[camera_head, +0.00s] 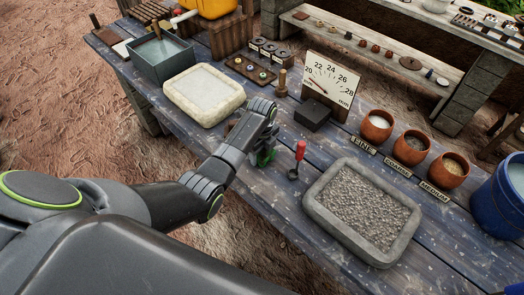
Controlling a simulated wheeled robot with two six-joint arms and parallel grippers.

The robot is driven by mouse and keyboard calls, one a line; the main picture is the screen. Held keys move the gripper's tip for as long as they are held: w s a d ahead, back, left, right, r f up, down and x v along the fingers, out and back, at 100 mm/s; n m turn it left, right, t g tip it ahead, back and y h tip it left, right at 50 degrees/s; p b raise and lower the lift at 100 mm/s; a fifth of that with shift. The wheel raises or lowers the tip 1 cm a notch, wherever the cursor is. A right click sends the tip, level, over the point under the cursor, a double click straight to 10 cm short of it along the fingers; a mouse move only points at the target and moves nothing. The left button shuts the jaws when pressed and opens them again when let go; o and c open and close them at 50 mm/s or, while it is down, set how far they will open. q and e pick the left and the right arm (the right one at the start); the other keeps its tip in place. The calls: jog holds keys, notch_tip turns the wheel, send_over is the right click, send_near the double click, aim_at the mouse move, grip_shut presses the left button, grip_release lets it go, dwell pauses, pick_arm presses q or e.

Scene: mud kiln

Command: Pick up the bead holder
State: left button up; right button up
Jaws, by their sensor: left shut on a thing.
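My left gripper (264,154) reaches in from the left over the front part of the blue plank table. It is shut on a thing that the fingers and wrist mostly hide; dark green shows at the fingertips. A small brown thing (230,127) shows partly behind the wrist. A wooden board with several coloured beads or knobs (249,70) lies farther back, apart from the gripper. I cannot tell for sure which of these is the bead holder. My right gripper is not in view.
A red-handled tool (299,153) is just right of the gripper. A gravel-filled stone tray (313,204) lies front right, a pale slab tray (171,91) back left. A dial gauge (332,83) and three clay bowls (410,147) stand behind. A blue bucket (497,203) is far right.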

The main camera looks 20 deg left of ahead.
pick_arm(q)
jog(key=shift+c, duration=1.1)
jog(key=shift+r, duration=0.1)
notch_tip(320, 180, up, 10)
jog(key=shift+f+b, duration=0.1)
jog(key=shift+b, duration=0.35)
jog(key=o, duration=0.6)
jog(key=shift+c, duration=0.2)
jog(key=c, duration=0.4)
jog(key=shift+o, duration=0.2)
jog(key=shift+f+b, duration=0.65)
jog(key=shift+b, duration=0.05)
